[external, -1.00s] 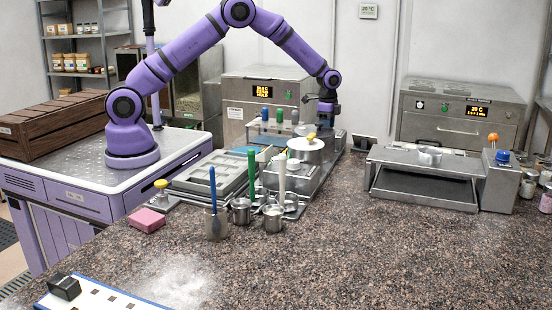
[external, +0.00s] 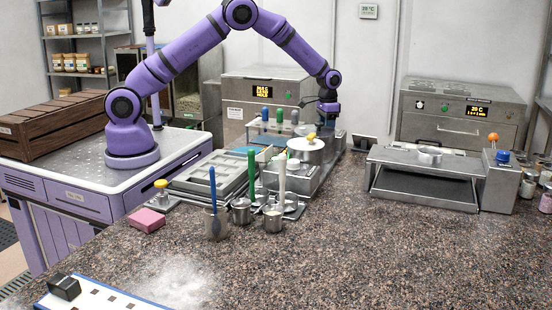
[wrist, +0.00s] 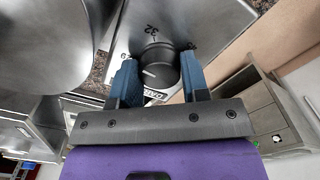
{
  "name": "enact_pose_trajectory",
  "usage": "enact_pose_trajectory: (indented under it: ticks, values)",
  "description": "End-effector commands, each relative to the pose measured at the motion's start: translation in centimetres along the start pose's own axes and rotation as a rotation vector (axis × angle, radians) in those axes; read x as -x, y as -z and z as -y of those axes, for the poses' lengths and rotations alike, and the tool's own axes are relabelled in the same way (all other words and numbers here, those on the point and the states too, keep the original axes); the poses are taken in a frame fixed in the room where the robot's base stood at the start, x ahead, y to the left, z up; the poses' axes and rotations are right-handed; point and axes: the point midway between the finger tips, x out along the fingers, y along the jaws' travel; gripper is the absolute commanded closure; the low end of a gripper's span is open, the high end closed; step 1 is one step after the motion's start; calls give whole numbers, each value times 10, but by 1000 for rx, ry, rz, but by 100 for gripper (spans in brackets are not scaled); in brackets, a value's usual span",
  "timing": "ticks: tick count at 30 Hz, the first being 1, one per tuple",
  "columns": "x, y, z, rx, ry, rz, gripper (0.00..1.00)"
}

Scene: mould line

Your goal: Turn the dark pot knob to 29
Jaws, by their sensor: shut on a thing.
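The dark pot knob (wrist: 161,66) is a round black knob on a grey metal panel in the wrist view. A short white mark shows on its face, toward the left. Printed numbers stand on the panel beyond it, and a partly covered label that seems to begin "DAR" lies on the near side. My gripper (wrist: 158,76) is shut on the knob, with one blue finger on each side. In the external view my gripper (external: 328,106) is low at the back of the metal station, and the knob cannot be made out there.
A pot with a yellow-knobbed lid (external: 306,151) stands just in front of my gripper. A display box (external: 265,92) stands behind and left. Molds (external: 208,178) and cups with coloured handles (external: 242,211) stand in front.

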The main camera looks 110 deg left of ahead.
Motion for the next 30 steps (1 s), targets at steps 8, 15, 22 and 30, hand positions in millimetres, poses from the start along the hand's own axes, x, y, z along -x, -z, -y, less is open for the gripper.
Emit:
enact_pose_trajectory:
  ticks: [8, 15, 22, 30]
  values:
    - [1, 0, 0, 229, 1, -1, 82]
    - [1, 0, 0, 368, 0, -1, 82]
    - [1, 0, 0, 436, 0, -2, 82]
    - [1, 0, 0, 456, 0, -2, 82]
